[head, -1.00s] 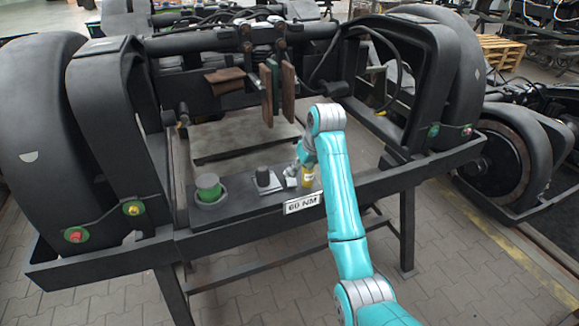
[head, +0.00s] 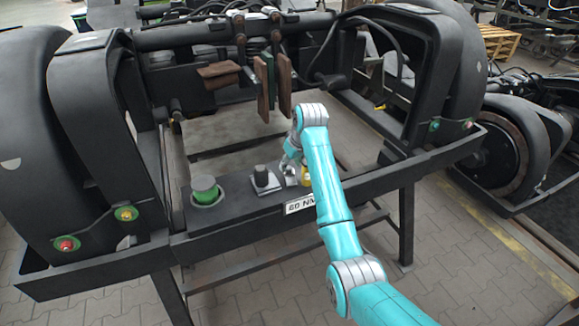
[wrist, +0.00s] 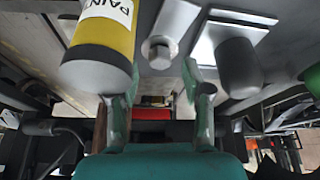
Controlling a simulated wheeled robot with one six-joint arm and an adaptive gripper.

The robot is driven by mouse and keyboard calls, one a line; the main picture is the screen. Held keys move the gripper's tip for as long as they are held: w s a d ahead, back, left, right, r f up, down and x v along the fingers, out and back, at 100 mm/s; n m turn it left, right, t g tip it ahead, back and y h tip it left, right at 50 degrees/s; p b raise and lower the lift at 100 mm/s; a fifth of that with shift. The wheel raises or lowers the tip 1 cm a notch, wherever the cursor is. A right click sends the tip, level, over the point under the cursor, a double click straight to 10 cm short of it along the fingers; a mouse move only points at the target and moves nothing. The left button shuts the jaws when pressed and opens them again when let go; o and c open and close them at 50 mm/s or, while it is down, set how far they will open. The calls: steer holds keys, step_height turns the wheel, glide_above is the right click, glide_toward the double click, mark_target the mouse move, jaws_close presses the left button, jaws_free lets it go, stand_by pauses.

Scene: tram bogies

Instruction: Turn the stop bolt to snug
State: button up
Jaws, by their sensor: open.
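The stop bolt (wrist: 160,50) shows in the wrist view as a bare hex head on a washer, set in the grey bench rail. My gripper (wrist: 162,82) is open, with its two green-grey fingers apart. The bolt head appears between and just beyond the fingertips; I cannot tell whether they touch it. In the head view my gripper (head: 290,168) is at the rail, left of the yellow paint container, and it largely hides the bolt there. A white label (head: 300,204) reading "60 NM" is on the rail front.
A paint container (wrist: 100,40) with a yellow-and-white label stands close on one side of the bolt. A black round-topped post (wrist: 239,68) on a metal plate stands on the other. A green cap (head: 205,190) sits farther along. Brown and green pads (head: 270,85) hang behind.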

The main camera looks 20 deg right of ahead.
steer(key=shift+x, duration=1.1)
jaws_close()
steer(key=shift+m, duration=0.3)
steer(key=m+h, duration=0.1)
steer(key=m, duration=0.1)
steer(key=m+h, duration=0.1)
steer(key=m, duration=0.2)
steer(key=shift+a, duration=0.2)
steer(key=m+h, duration=0.1)
steer(key=m, duration=0.1)
steer(key=m+g+h, duration=0.1)
steer(key=m, duration=0.2)
steer(key=shift+w, duration=0.1)
steer(key=shift+m, duration=0.4)
